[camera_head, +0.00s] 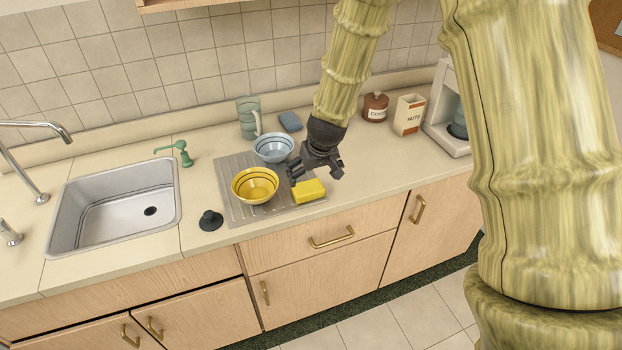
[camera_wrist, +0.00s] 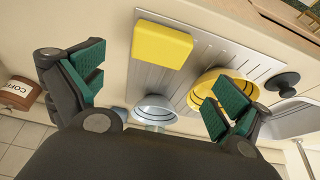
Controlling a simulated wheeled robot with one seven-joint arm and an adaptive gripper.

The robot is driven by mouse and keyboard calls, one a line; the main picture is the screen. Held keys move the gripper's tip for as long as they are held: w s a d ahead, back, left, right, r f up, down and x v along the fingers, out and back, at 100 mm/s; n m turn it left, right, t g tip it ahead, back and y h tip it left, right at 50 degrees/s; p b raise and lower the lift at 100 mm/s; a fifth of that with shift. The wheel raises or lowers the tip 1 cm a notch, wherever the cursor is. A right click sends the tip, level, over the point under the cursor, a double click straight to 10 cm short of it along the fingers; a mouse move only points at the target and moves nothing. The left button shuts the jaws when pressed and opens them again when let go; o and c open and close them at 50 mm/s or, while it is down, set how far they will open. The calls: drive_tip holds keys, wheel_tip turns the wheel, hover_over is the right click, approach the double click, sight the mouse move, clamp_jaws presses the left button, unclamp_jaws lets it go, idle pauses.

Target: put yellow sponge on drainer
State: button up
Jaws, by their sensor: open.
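The yellow sponge (camera_head: 309,191) lies on the right front part of the grey ribbed drainer (camera_head: 236,167). It also shows in the wrist view (camera_wrist: 162,45), near the end of the drainer (camera_wrist: 219,50). My gripper (camera_head: 315,177) is just above and behind the sponge in the head view. In the wrist view my gripper (camera_wrist: 158,85) is open, with its green-padded fingers wide apart and nothing between the pads. The sponge is apart from both fingers there. The drainer's far right part is hidden behind my gripper in the head view.
A yellow bowl (camera_head: 255,185) and a blue bowl (camera_head: 273,148) stand on the drainer beside the sponge. A black stopper (camera_head: 210,220) lies left of it. A blue sponge (camera_head: 290,121), green pitcher (camera_head: 248,117) and coffee jar (camera_head: 375,107) stand behind.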

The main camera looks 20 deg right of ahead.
drive_tip(key=shift+v, duration=1.1)
drive_tip(key=s+d+f+g+h, duration=0.1)
drive_tip(key=s+f, duration=0.7)
drive_tip(key=f, duration=0.2)
drive_tip(key=s+d+f+g, duration=0.1)
drive_tip(key=s+f, duration=0.7)
drive_tip(key=f, duration=0.2)
drive_tip(key=s+a+f+g, duration=0.1)
drive_tip(key=s+f, duration=0.5)
drive_tip(key=s, duration=0.6)
drive_tip(key=s+a+f+g, duration=0.1)
drive_tip(key=s+f, duration=0.5)
drive_tip(key=s, duration=0.6)
drive_tip(key=shift+a+m+g+y, duration=0.3)
drive_tip(key=shift+a+m+y, duration=0.1)
drive_tip(key=shift+a, duration=0.1)
